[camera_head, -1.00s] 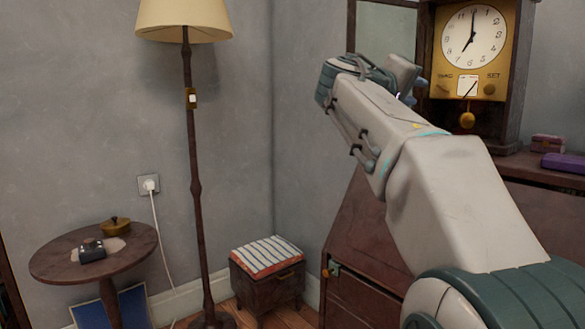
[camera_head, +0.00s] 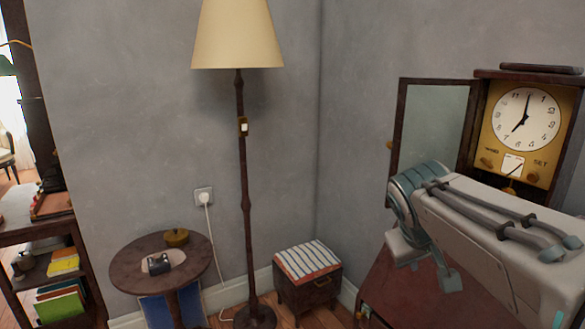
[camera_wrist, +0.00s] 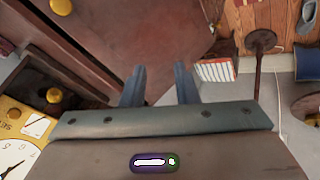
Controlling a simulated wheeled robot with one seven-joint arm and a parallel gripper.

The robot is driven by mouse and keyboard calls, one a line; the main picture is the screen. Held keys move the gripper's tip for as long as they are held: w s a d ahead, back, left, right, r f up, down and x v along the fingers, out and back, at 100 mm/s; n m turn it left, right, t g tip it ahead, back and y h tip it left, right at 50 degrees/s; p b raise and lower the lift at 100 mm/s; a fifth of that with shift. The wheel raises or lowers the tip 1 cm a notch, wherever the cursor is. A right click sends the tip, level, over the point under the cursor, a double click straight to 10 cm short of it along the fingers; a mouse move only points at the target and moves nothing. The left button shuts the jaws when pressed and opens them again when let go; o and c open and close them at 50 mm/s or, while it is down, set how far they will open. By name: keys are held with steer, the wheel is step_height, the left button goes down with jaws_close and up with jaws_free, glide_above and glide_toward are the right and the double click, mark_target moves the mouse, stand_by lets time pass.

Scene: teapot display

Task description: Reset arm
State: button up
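My gripper (camera_wrist: 160,82) shows in the wrist view with its two fingers apart and nothing between them. In the head view, my arm reaches in from the right edge and its end hangs in front of the open clock. The fingers are hard to make out there. The clock (camera_head: 525,120) has a white dial and a gold face, and its glass door (camera_head: 435,115) stands open to the left. The clock's gold face (camera_wrist: 20,120) also shows at the lower left of the wrist view.
A dark red cabinet (camera_head: 400,290) stands below my arm. A floor lamp (camera_head: 245,180), a striped-top stool (camera_head: 308,262) and a round table (camera_head: 130,275) with small items stand along the walls. A shelf (camera_head: 25,285) with books is at the far left. Open air lies left of my arm.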

steer(key=s+a+f+m+g+y+p, duration=0.1)
steer(key=s+a+y+p, duration=0.3)
steer(key=s+a+p, duration=0.4)
steer(key=s+g+p, duration=0.1)
steer(key=s+p, duration=0.2)
steer(key=s, duration=0.1)
steer(key=shift+s+a+m+g, duration=0.2)
steer(key=shift+s+m+g, duration=0.1)
steer(key=shift+s+g, duration=0.1)
steer(key=shift+c, duration=0.4)
stand_by(1.0)
